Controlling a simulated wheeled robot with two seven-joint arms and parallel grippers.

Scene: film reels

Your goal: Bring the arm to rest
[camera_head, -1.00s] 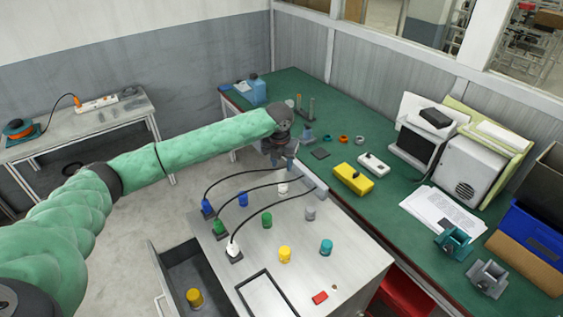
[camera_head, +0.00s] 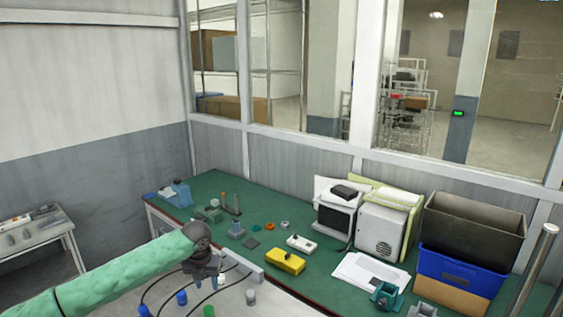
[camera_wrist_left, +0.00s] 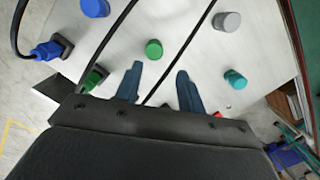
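My left arm (camera_head: 115,280), in a green sleeve, reaches in from the lower left. My left gripper (camera_head: 201,284) hangs over the far part of the grey-white cabinet top (camera_head: 232,305). In the left wrist view its two blue-grey fingers (camera_wrist_left: 160,69) stand apart with no object gripped. A green cap (camera_wrist_left: 154,49) stands beyond the fingertips, and a black cable passes across the gap in the picture. I cannot tell how high the fingers are above it. My right gripper is not in view.
A blue plug (camera_wrist_left: 47,50), a grey cap (camera_wrist_left: 228,21) and a teal cap (camera_wrist_left: 235,79) are on the cabinet top. Behind it, the green bench (camera_head: 330,285) carries a yellow box (camera_head: 286,262), a white box (camera_head: 301,243), papers and a blue crate (camera_head: 462,272).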

